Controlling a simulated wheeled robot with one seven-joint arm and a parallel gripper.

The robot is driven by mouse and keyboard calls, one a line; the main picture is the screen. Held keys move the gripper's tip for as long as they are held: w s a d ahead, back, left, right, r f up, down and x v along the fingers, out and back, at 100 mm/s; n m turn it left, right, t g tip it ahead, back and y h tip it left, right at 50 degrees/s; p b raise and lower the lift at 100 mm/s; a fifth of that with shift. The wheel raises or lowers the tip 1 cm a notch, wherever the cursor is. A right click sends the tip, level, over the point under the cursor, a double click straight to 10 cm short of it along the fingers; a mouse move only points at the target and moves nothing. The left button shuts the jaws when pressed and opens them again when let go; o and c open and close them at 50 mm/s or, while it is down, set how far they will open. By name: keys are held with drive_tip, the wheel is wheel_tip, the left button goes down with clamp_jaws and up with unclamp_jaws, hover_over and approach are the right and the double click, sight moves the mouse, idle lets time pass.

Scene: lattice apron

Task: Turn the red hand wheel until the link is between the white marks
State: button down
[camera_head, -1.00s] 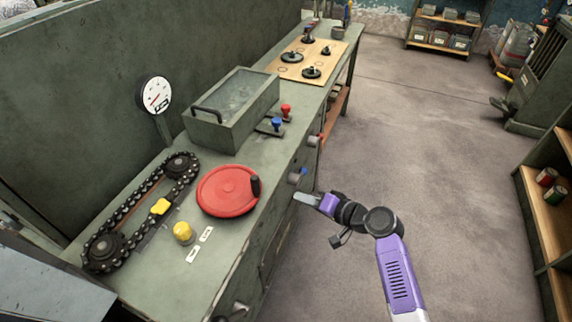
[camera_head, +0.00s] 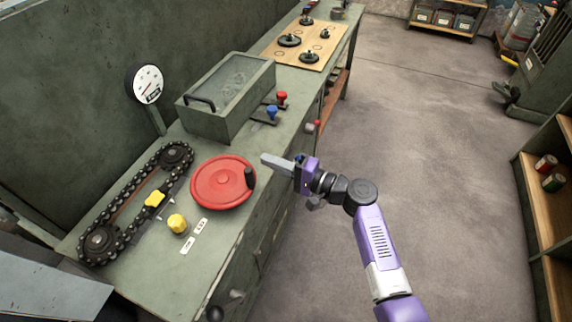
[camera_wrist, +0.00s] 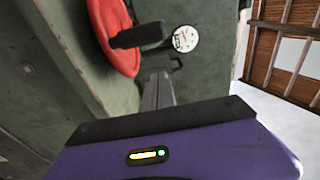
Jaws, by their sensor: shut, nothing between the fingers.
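The red hand wheel (camera_head: 222,184) lies flat on the green bench, with a black upright handle (camera_head: 249,178) at its right rim. The yellow link (camera_head: 154,199) sits on the chain (camera_head: 125,205) on its right-hand run; small white marks (camera_head: 169,197) show close by it. My gripper (camera_head: 268,161) is shut and empty, at the bench's front edge, up and right of the handle and apart from it. In the wrist view, the wheel (camera_wrist: 112,33) and its handle (camera_wrist: 140,36) are ahead of the shut fingers (camera_wrist: 157,88).
A round gauge (camera_head: 147,84) stands behind the wheel. A green lidded box (camera_head: 228,100) and blue and red knobs (camera_head: 272,112) are farther along the bench. A yellow button (camera_head: 177,223) and white labels (camera_head: 194,236) lie in front of the wheel.

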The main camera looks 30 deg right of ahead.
drive_tip(key=a+p, duration=0.1)
drive_tip(key=a, duration=0.1)
drive_tip(key=s+a+p, duration=0.1)
drive_tip(key=shift+s+a, duration=0.1)
drive_tip(key=shift+a, duration=0.3)
drive_tip(key=shift+s+a+b, duration=0.4)
drive_tip(key=shift+s+a, duration=0.15)
drive_tip(key=shift+s, duration=0.05)
